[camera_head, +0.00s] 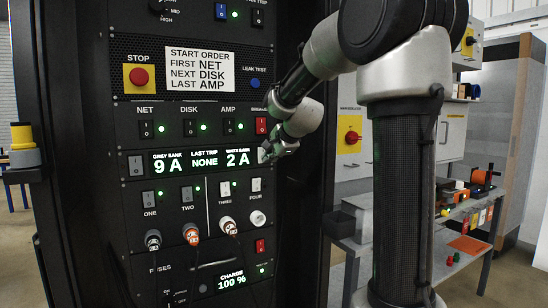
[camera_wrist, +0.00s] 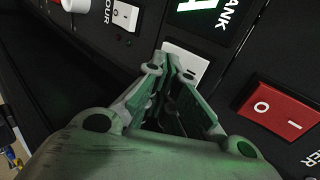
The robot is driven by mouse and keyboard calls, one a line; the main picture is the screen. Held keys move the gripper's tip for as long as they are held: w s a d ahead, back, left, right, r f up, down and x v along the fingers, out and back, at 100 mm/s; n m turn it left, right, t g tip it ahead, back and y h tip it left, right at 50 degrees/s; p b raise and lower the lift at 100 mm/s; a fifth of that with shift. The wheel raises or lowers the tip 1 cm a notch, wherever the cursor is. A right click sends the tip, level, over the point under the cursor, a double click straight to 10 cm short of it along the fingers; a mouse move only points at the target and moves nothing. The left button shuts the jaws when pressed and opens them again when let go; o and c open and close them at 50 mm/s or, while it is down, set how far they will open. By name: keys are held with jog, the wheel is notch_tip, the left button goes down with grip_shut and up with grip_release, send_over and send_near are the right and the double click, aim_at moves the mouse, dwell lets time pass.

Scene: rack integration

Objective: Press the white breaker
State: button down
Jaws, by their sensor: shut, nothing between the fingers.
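The white breaker (camera_wrist: 187,57) is a pale rocker switch on the black rack panel, beside the lit White Bank display (camera_wrist: 203,18) in the wrist view. My gripper (camera_wrist: 172,72) is shut and empty, with its fingertips over the lower part of the breaker. I cannot tell whether they touch it. In the head view my gripper (camera_head: 265,155) is at the right end of the display row, just right of the White Bank display (camera_head: 238,158) reading 2 A, and hides most of the breaker there.
A red rocker switch (camera_wrist: 278,106) is close to my gripper; it shows above it in the head view (camera_head: 261,125). The switch marked FOUR (camera_head: 256,185) is just below. The grey breaker (camera_head: 136,165) is at the row's left end. A red stop button (camera_head: 139,76) is higher up.

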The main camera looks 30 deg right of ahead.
jog(key=shift+w+f, duration=0.15)
jog(key=shift+w, duration=0.15)
dwell(0.4)
jog(key=shift+r, duration=0.85)
